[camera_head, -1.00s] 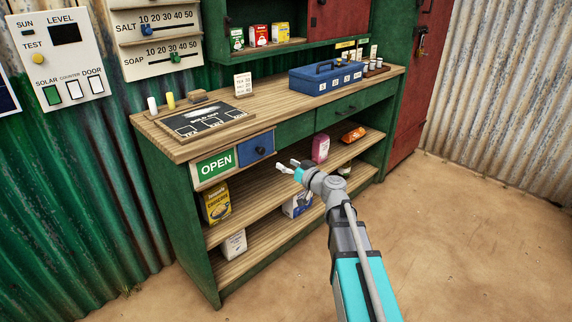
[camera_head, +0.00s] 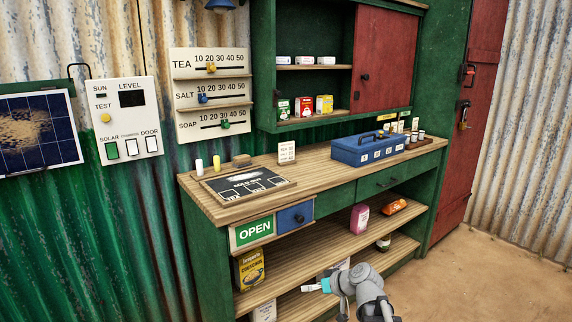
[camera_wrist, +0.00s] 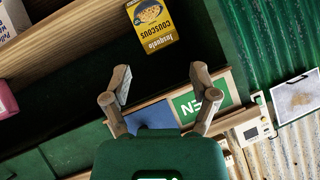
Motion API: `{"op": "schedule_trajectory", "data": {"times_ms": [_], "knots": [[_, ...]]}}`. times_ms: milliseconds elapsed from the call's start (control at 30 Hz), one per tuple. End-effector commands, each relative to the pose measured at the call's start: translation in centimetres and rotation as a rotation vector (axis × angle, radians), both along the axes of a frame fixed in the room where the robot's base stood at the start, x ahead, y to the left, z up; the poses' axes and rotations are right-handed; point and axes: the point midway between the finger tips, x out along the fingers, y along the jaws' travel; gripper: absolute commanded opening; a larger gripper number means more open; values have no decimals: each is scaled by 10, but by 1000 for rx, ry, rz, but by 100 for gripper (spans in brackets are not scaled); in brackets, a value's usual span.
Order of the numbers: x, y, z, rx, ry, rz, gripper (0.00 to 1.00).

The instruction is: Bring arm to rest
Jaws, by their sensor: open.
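My arm shows at the bottom of the head view, in front of the wooden counter (camera_head: 222,209). My gripper (camera_head: 314,287) points left, in front of the lower shelves. In the wrist view my gripper (camera_wrist: 160,85) has its two fingers spread wide with nothing between them. Beyond the fingers are the green OPEN sign (camera_wrist: 187,107), partly covered by a finger, and a blue panel (camera_wrist: 153,116). No contact between the gripper and the stall shows.
A yellow couscous box (camera_head: 251,270) stands on the shelf near my gripper; it also shows in the wrist view (camera_wrist: 152,24). A pink pack (camera_head: 359,218) and an orange pack (camera_head: 393,207) are farther right. A blue box (camera_head: 369,149) sits on the counter. The sandy floor (camera_head: 470,275) at right is clear.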

Motion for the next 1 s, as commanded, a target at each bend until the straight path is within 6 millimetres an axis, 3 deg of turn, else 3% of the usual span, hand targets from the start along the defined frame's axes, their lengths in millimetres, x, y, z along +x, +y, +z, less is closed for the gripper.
{"op": "schedule_trajectory", "data": {"times_ms": [200,433,800,967,1000], "knots": [[-47,-13,-38,-166,255,-41,76],[-93,-41,-65,-360,495,-165,76],[-134,-77,-77,-557,685,-357,76],[-147,-89,-78,-625,738,-435,76],[-146,-89,-71,-622,738,-434,76]]}}
